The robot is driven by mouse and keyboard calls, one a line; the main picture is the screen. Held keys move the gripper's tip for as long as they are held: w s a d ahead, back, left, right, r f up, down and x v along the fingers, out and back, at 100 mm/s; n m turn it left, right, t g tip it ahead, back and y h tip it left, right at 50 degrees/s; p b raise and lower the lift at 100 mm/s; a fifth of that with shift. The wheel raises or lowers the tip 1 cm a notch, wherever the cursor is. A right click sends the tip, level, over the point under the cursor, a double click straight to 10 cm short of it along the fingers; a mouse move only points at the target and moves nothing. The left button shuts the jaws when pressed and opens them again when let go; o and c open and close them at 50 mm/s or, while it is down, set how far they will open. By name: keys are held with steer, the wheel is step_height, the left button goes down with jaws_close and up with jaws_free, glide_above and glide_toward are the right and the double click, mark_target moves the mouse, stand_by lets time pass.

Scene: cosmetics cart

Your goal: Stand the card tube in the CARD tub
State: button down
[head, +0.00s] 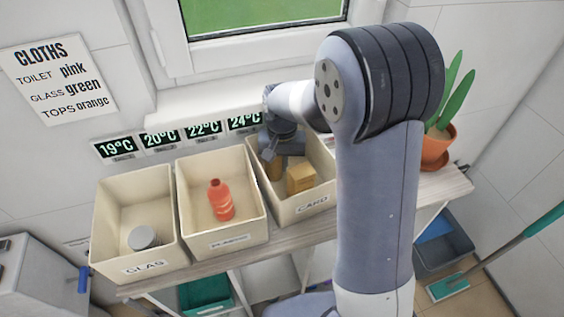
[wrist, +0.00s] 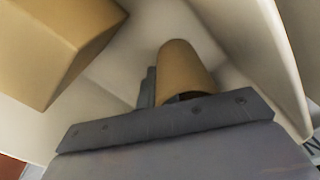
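The card tube (wrist: 186,68) is plain brown and is inside the cream CARD tub (head: 308,210). In the head view the tube (head: 274,170) shows partly, just below my gripper (head: 279,157), and looks roughly upright. My gripper reaches down into the tub from its back left. In the wrist view one dark finger (wrist: 147,88) shows right beside the tube's left side. The other finger is not clearly visible, so I cannot tell whether the fingers grip the tube. The tube's near end is partly hidden by my gripper's edge.
A brown carton (head: 300,179) stands in the CARD tub beside the tube; it also shows in the wrist view (wrist: 50,40). The middle tub (head: 236,240) holds a red bottle (head: 221,199). The GLAS tub (head: 145,266) holds a grey round jar (head: 142,238). A potted plant (head: 437,145) stands right.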

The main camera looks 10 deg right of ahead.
steer(key=shift+f, duration=0.15)
steer(key=c, duration=1.7)
jaws_free()
step_height(320, 180, up, 12)
steer(key=shift+r, duration=0.2)
steer(key=shift+f, duration=0.1)
steer(key=shift+f, duration=4.2)
steer(key=shift+f, duration=0.1)
